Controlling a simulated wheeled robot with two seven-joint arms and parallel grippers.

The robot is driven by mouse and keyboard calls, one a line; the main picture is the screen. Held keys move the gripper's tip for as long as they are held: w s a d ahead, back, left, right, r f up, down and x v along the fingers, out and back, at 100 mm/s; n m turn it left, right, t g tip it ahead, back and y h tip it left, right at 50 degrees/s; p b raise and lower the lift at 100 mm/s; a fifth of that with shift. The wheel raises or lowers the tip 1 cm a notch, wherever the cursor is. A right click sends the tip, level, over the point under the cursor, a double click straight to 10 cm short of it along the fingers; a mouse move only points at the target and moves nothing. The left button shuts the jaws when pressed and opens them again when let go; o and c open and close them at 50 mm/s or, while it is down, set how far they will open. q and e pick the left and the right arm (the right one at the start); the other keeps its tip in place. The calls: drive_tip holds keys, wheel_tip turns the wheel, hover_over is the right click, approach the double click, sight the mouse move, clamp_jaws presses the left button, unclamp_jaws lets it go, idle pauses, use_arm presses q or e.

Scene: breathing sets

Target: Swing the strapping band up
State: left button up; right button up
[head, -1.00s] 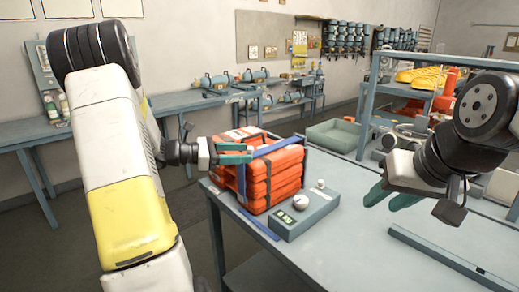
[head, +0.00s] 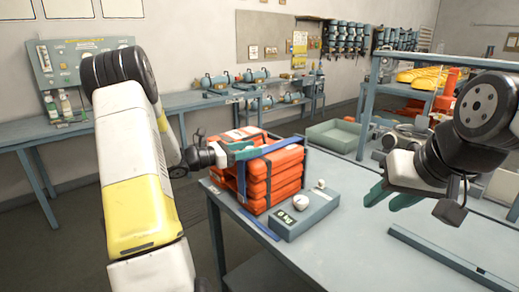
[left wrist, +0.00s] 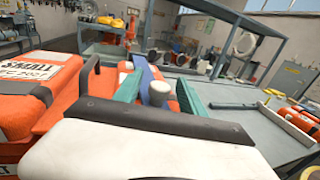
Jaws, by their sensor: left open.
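The stack of orange cases (head: 272,182) stands on the grey table. A blue strapping band (head: 284,146) crosses its top and runs down its near side; a further blue strip (head: 256,224) lies along the table edge. My left gripper (head: 243,150), with teal fingers, is open at the top left of the stack. My right gripper (head: 388,196) is open and empty above the table, right of the stack.
A grey box with a display and knobs (head: 306,214) stands right in front of the stack. A grey-green tray (head: 334,136) lies behind. A shelf rack (head: 440,69) stands at the back right. A long grey bar (head: 448,262) lies at the table's front right.

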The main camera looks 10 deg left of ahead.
use_arm(q)
drive_tip(key=shift+c, duration=0.2)
clamp_jaws()
idle(1.2)
